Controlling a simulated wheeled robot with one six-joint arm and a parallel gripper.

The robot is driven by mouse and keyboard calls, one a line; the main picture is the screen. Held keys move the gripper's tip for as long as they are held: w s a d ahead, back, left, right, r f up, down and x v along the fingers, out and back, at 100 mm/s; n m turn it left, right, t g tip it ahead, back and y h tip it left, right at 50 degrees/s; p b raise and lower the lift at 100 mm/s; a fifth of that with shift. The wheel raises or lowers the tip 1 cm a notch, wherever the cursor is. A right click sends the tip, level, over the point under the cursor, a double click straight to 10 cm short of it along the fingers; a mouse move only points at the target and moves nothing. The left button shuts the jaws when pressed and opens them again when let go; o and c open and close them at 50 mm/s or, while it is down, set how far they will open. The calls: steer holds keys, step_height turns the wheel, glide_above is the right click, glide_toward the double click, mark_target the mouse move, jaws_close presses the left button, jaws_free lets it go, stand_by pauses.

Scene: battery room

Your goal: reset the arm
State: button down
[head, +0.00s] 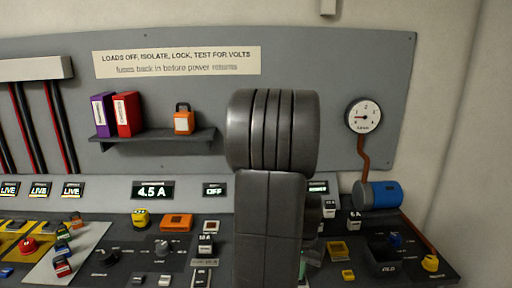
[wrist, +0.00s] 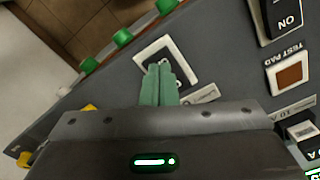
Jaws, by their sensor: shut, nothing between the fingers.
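My gripper (wrist: 159,72) shows in the wrist view with its two green fingers together and nothing between them. In the head view my own dark arm stands upright across the middle and hides part of the console and wall panel. The gripper cannot be clearly made out there.
The console (head: 120,252) carries switches, knobs and displays. A shelf (head: 150,139) holds two binders (head: 126,114) and an orange padlock (head: 183,121). A gauge (head: 364,117) and blue cylinder (head: 378,195) are right. Green knobs (wrist: 122,37) line the console edge near the gripper.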

steer(key=shift+f, duration=0.35)
steer(key=shift+r, duration=0.15)
steer(key=shift+r, duration=0.1)
